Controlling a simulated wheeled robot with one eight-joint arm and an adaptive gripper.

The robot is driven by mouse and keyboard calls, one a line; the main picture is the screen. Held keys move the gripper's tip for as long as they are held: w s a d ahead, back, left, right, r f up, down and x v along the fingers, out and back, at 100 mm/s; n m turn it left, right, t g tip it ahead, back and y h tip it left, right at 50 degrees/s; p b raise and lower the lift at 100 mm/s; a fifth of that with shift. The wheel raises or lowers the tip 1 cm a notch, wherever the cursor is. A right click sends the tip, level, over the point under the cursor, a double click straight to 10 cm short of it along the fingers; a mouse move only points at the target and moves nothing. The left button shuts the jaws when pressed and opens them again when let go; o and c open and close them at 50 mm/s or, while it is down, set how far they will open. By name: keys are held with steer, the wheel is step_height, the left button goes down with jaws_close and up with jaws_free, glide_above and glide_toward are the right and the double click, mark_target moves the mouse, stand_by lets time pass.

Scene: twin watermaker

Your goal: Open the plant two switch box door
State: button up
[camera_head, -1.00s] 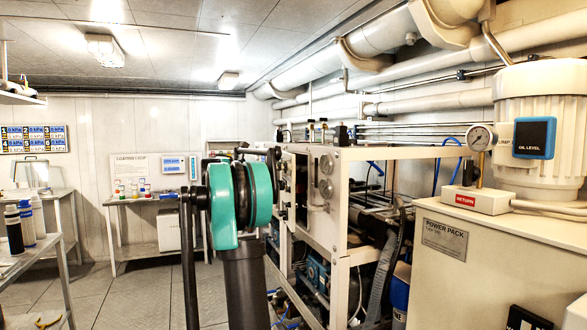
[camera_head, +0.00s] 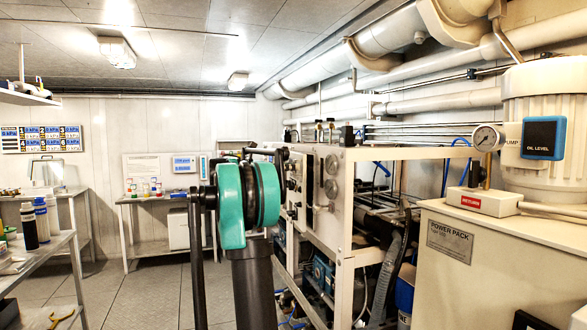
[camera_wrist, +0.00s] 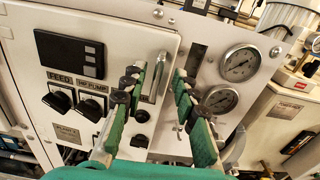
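The plant two switch box door (camera_wrist: 70,110) is a pale panel on the left of the wrist view. It carries a dark display, black FEED and HP PUMP knobs and a label that seems to read PLANT 2. It looks shut. A silver upright handle (camera_wrist: 157,76) shows near its right edge. My gripper (camera_wrist: 158,84) is open, its green fingers apart in front of the door's right edge, with the handle in line between the fingertips. I cannot tell how far the tips are from it. In the head view my arm partly hides the machine's front (camera_head: 318,190).
Two round gauges (camera_wrist: 238,62) sit on the panel right of the door. The power pack (camera_head: 450,260) stands close on the right in the head view. A shelf with bottles (camera_head: 40,222) is at left. Floor between is clear.

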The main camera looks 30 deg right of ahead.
steer(key=w+v, duration=0.1)
steer(key=v, duration=1.7)
steer(key=shift+w, duration=0.35)
stand_by(0.9)
steer(key=shift+d, duration=0.15)
steer(key=shift+c, duration=0.6)
